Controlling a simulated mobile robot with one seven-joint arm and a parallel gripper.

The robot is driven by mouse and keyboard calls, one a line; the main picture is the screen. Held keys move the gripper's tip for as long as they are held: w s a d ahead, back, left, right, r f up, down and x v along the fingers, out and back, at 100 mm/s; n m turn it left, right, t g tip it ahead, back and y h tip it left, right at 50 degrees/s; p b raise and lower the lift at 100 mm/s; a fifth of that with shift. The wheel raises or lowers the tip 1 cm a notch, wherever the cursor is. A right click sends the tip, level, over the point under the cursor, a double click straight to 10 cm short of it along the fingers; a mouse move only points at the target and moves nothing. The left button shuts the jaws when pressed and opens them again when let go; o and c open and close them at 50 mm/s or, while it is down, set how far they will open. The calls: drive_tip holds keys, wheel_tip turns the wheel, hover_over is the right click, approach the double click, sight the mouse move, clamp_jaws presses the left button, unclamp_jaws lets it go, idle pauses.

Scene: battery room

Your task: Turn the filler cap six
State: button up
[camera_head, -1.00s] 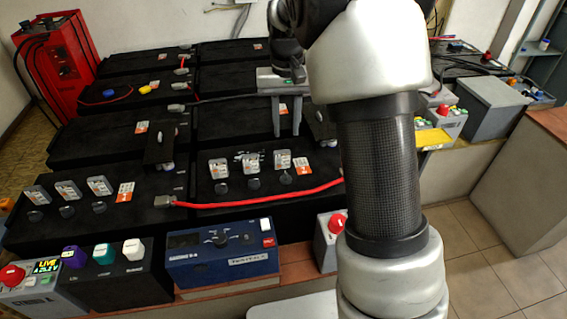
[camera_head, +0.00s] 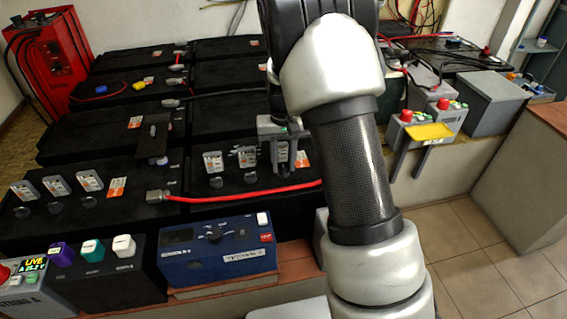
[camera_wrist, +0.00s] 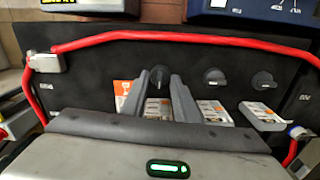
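In the wrist view this cap (camera_wrist: 158,78) is the leftmost of the row, with a raised ridge on top. My gripper (camera_wrist: 162,76) is open, its two grey fingers on either side of this cap. I cannot tell whether they touch it or how high above it they are. The cap numbers are too small to read.
A red cable (camera_head: 240,197) runs along the battery's front edge close to the caps. Two other caps (camera_wrist: 213,78) (camera_wrist: 263,80) sit in the same row. A blue tester box (camera_head: 220,250) stands in front. An orange-white label (camera_wrist: 124,95) lies beside the cap.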

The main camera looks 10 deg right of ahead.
clamp_jaws()
drive_tip(key=shift+r+p, duration=0.1)
drive_tip(key=shift+p, duration=0.2)
drive_tip(key=shift+r+m+p, duration=0.1)
drive_tip(key=shift+m+p, duration=0.65)
drive_tip(key=shift+m, duration=0.35)
drive_tip(key=m+p, duration=0.3)
drive_tip(key=m, duration=0.1)
drive_tip(key=m+p, duration=0.3)
drive_tip(key=m, duration=0.2)
drive_tip(key=shift+m+p, duration=0.35)
drive_tip(key=shift+m, duration=0.05)
drive_tip(key=m+p, duration=0.2)
drive_tip(key=m, duration=0.2)
drive_tip(key=shift+m, duration=0.3)
drive_tip(key=shift+f+p, duration=0.2)
drive_tip(key=shift+p, duration=0.1)
